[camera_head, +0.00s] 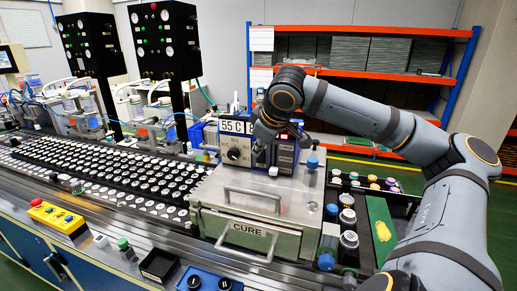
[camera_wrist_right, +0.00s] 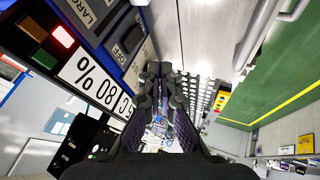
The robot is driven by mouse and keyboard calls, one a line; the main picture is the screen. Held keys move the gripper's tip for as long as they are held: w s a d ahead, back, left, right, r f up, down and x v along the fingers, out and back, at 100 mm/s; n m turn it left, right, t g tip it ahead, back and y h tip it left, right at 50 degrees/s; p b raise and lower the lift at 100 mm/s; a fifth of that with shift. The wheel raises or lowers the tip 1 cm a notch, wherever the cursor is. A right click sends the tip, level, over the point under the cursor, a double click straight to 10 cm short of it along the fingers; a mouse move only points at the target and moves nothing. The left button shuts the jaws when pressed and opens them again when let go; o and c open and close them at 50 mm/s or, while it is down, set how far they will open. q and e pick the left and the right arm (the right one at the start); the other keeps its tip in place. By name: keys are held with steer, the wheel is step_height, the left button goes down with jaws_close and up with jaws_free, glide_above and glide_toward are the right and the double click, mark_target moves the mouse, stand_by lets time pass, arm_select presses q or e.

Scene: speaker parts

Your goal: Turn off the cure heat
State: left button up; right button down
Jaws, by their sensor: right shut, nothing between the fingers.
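The cure station is a metal box (camera_head: 250,205) with a top handle and a "CURE" label on its front. Behind it stands a blue-edged control panel (camera_head: 236,150) with a "55 C" sign and a round dark knob (camera_head: 232,154). My right gripper (camera_head: 260,154) is shut and empty, pointing down beside the panel face, right of that knob. In the right wrist view, the shut fingers (camera_wrist_right: 160,72) are close to a dark knob (camera_wrist_right: 132,39) by an "OFF" label (camera_wrist_right: 118,53); contact cannot be told. My left gripper is not in view.
A lit red button (camera_wrist_right: 62,36) is on the panel. A yellow button box (camera_head: 56,215) sits at the left front. Trays of small round parts (camera_head: 130,175) fill the bench left of the box. Jars (camera_head: 348,240) stand close on its right.

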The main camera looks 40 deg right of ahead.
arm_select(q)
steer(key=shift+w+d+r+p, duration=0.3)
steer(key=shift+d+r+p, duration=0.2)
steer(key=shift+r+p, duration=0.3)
arm_select(e)
steer(key=d+v, duration=0.1)
steer(key=v, duration=0.6)
steer(key=shift+w+d+r, duration=0.25)
steer(key=shift+d+r, duration=0.25)
steer(key=shift+r, duration=0.05)
